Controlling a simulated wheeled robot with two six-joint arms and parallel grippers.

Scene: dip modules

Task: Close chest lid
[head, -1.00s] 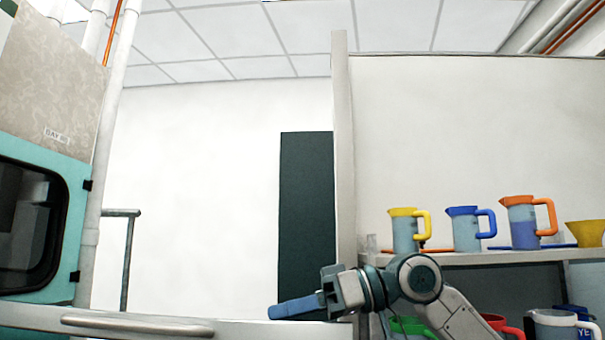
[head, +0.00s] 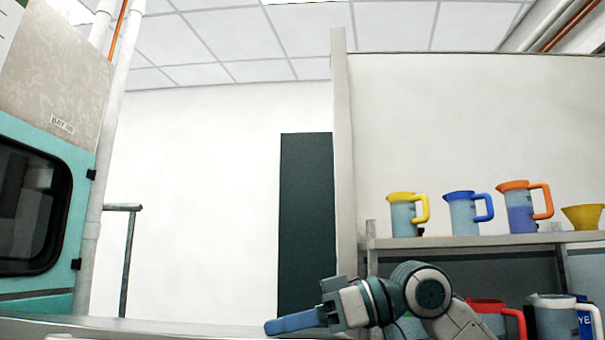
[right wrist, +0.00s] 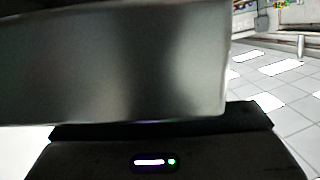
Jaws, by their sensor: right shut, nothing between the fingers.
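A pale, flat edge (head: 150,327) runs along the bottom left of the head view; it appears to be the raised chest lid, with most of it below the frame. The chest body is not visible. My right gripper (head: 270,327) has blue fingers, pressed together and empty, pointing left at the right end of this edge. I cannot tell whether they touch it. In the right wrist view a blurred grey panel (right wrist: 120,65) fills the upper left, very close to the camera. My left gripper is not in view.
A shelf (head: 480,240) at right holds a yellow-handled jug (head: 404,216), a blue-handled jug (head: 464,215) and an orange-handled jug (head: 520,208), with more jugs below. A teal cabinet (head: 82,200) with a dark window stands at left. Tiled floor (right wrist: 285,95) shows clear in the wrist view.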

